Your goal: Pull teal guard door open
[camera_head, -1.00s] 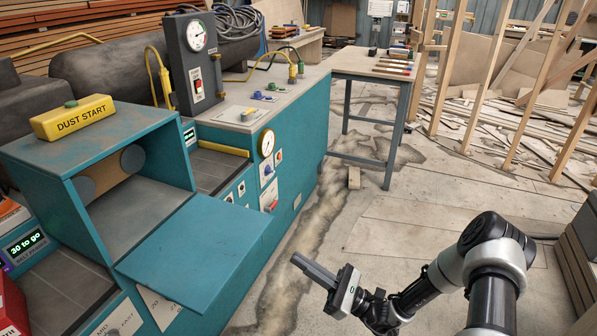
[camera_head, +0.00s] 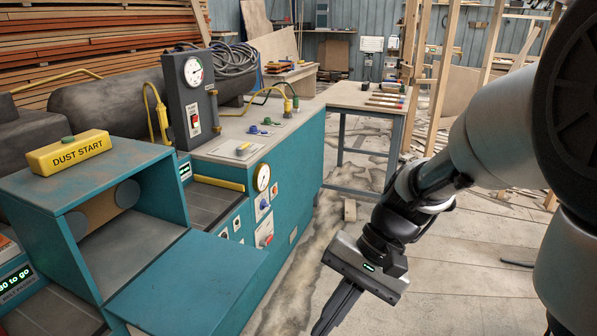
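The teal guard door (camera_head: 190,285) is a flat panel that stands out from the front of a teal open-fronted cabinet (camera_head: 125,165). The inside of the cabinet shows, with round dark openings in its back. The door's near edge is cut off by the bottom of the picture. My gripper (camera_head: 330,325) is to the right of the door and apart from it, pointing down and left over the floor. Its two dark fingers lie side by side, shut with nothing seen between them. The fingertips reach the bottom edge of the picture.
A yellow DUST START block (camera_head: 68,153) sits on the cabinet. A teal bench (camera_head: 290,160) with a gauge box (camera_head: 190,95) stands behind. Floor between bench and arm is clear.

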